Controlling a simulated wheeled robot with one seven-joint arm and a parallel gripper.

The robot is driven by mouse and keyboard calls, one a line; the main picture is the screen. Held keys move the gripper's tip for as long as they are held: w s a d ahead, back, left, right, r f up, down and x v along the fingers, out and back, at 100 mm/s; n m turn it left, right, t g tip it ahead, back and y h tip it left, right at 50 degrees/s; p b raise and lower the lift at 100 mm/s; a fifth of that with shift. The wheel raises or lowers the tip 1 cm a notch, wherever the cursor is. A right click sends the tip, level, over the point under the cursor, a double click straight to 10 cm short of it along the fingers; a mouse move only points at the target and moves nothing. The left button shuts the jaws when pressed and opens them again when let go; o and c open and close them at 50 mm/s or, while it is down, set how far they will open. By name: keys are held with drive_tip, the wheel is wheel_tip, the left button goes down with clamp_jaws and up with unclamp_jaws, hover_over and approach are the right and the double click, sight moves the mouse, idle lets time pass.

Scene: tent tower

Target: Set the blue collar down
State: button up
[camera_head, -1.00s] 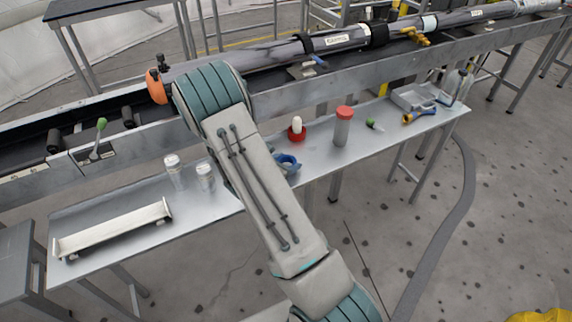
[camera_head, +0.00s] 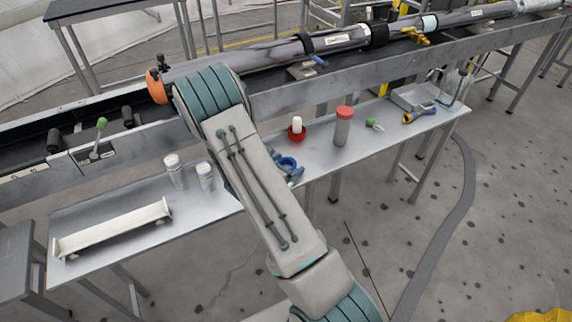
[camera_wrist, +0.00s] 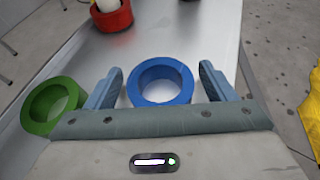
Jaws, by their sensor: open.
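The blue collar (camera_wrist: 161,101) is a thick ring that appears to rest flat on the metal table, between the two fingers of my gripper (camera_wrist: 160,70) in the wrist view. The fingers are open, one on each side, with narrow gaps to the collar. In the head view the blue collar (camera_head: 288,161) shows just right of my arm, which hides most of my gripper.
A green collar (camera_wrist: 34,124) lies left of my left finger. A red collar (camera_wrist: 112,21) around a white piece stands farther back. On the table (camera_head: 322,160) are a red-capped grey cylinder (camera_head: 343,128), a blue-and-yellow tool (camera_head: 418,115) and two jars (camera_head: 205,177).

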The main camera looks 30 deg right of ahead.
drive_tip(key=v, duration=1.1)
drive_tip(key=shift+s+a+r, duration=0.1)
drive_tip(key=shift+a+r, duration=0.15)
drive_tip(key=shift+s+r, duration=0.2)
drive_tip(key=shift+r, duration=0.05)
drive_tip(key=s+d+r+m+g+y, duration=0.2)
drive_tip(key=s+r+m+g+y, duration=0.3)
drive_tip(key=s+r+m, duration=0.55)
drive_tip(key=s+a+r+m+t+y, duration=0.1)
drive_tip(key=s+a+r+m+y, duration=0.6)
drive_tip(key=s+m, duration=0.3)
drive_tip(key=shift+a+m+t+y, duration=0.35)
drive_tip(key=shift+a+m, duration=0.35)
drive_tip(key=shift+m, duration=0.55)
drive_tip(key=shift+r, duration=0.15)
